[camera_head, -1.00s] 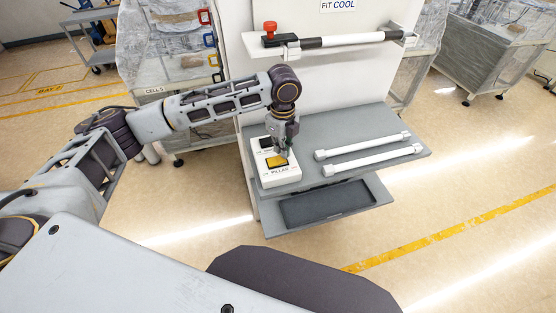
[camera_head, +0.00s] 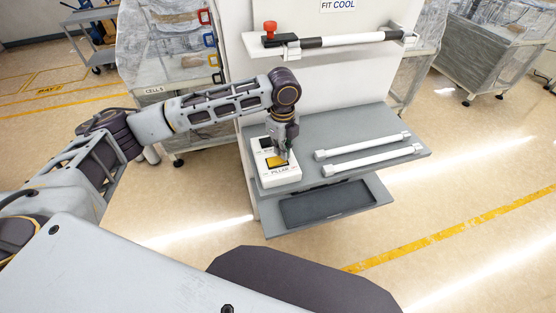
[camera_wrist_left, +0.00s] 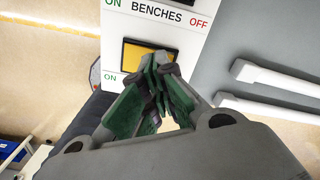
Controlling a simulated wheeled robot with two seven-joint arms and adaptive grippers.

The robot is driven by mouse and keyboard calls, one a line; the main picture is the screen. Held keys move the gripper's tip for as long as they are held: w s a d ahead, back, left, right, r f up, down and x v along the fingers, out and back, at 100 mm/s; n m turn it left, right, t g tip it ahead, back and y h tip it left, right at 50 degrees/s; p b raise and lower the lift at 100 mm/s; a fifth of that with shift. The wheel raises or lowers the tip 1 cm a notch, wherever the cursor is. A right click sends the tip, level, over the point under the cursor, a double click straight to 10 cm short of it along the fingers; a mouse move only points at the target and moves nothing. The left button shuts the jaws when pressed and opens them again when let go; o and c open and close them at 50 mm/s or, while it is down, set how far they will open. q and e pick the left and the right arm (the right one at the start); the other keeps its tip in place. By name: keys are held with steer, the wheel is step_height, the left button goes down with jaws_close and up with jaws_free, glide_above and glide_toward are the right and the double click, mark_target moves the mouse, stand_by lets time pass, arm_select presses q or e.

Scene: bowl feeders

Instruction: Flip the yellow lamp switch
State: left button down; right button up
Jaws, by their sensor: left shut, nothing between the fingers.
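The yellow lamp switch (camera_head: 278,161) is a rocker in a dark frame on a white switch box, on the grey shelf below the wall panel. Its near label reads PILLAR. In the left wrist view the yellow switch (camera_wrist_left: 139,54) lies just beyond the fingertips, partly hidden by them. My left gripper (camera_head: 284,157) points down over the right part of the switch. In the left wrist view its green-padded fingers (camera_wrist_left: 158,72) are closed together and empty. I cannot tell whether the tips touch the switch. My right gripper is not in view.
A second, dark switch (camera_head: 265,143) sits behind the yellow one on the box. Two white tubes (camera_head: 372,156) lie on the shelf to the right. A dark tray (camera_head: 328,203) is below. A red knob (camera_head: 270,27) and a tube fixture are above.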

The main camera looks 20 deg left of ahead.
arm_select(q)
steer(key=shift+f, duration=0.85)
stand_by(1.1)
steer(key=shift+r, duration=0.1)
steer(key=shift+r+p, duration=2.35)
steer(key=shift+p, duration=0.55)
steer(key=shift+r+p, duration=0.6)
steer(key=shift+r, duration=0.5)
